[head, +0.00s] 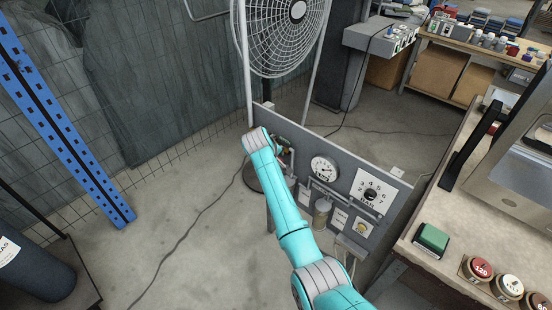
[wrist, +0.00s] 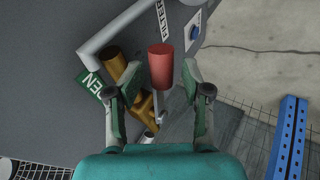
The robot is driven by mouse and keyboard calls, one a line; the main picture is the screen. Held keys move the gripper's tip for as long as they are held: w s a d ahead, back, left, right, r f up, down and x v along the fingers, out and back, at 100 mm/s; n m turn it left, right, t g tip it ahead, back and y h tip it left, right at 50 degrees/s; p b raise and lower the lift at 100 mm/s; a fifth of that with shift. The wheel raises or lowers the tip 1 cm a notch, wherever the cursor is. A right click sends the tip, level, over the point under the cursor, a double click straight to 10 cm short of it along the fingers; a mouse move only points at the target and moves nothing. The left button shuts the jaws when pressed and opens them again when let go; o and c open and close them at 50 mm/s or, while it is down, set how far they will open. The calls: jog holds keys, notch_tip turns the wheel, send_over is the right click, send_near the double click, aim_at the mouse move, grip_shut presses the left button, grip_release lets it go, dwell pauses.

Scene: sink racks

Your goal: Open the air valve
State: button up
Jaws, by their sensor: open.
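The air valve has a brass body (wrist: 144,104) on a grey panel, with a metal lever ending in a red cylindrical grip (wrist: 160,66). A green label (wrist: 90,83), partly covered, reads "EN" beside it. My gripper (wrist: 161,76) is open in the wrist view, its two green-padded fingers on either side of the lever. The red grip shows between the fingertips, nearer the right one; I cannot tell whether they touch. In the head view my teal arm reaches to the left end of the panel (head: 397,204) and largely hides the valve and gripper.
The panel carries a round gauge (head: 324,169) and a numbered dial (head: 373,192). A large fan (head: 285,35) stands behind it. A workbench (head: 440,262) with a green block (head: 431,240) is at right, and a blue rack post (head: 60,115) at left. Floor left of the panel is mostly clear.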

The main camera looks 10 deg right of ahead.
jog(key=v, duration=0.6)
jog(key=shift+s+a, duration=0.15)
jog(key=shift+s, duration=0.1)
jog(key=shift+r, duration=0.1)
